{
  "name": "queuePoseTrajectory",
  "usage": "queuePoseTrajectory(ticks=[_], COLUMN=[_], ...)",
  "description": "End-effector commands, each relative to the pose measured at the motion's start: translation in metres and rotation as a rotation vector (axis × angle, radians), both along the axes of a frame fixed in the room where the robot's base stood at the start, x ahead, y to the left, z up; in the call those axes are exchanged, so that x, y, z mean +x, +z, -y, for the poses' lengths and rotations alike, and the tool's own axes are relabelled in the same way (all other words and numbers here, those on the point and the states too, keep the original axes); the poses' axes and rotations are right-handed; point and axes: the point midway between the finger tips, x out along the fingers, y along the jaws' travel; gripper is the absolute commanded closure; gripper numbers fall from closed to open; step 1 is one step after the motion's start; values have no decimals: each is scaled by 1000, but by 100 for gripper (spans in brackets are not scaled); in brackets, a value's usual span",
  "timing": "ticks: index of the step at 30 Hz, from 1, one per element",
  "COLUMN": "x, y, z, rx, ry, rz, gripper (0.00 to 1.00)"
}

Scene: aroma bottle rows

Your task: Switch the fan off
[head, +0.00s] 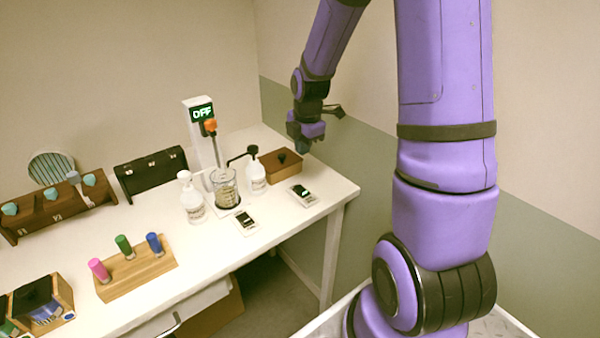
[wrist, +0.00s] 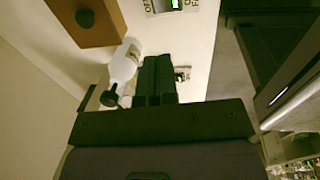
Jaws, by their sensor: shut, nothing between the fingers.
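A small switch box (head: 302,194) with a lit green part lies near the right end of the table. In the wrist view a white panel (wrist: 158,10) with dark lettering and a green light shows at the top edge, partly cut off. A round striped disc (head: 50,168), possibly the fan, stands at the back left; I cannot tell if it turns. My gripper (head: 304,146) is above the table's back right corner, apart from the switch box. In the wrist view its fingers (wrist: 157,65) are shut together and empty.
A brown box (head: 281,166) and white pump bottles (head: 256,178) stand near the switch box. A white column (head: 197,130) reads OFF beside a glass beaker (head: 226,188). A second small device (head: 245,221) lies in front. A wooden bottle rack (head: 140,270) stands further left.

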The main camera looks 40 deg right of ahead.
Motion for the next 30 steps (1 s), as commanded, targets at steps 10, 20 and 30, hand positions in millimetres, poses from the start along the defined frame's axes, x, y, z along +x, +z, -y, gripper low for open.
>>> queuePoseTrajectory(ticks=[10,20,30], x=[6,13,18], y=[-48,-101,-133], z=[-1,-1,-1], rx=[2,1,0], ry=[1,-1,-1], rz=[-5,-5,-2], gripper=[100,100,100])
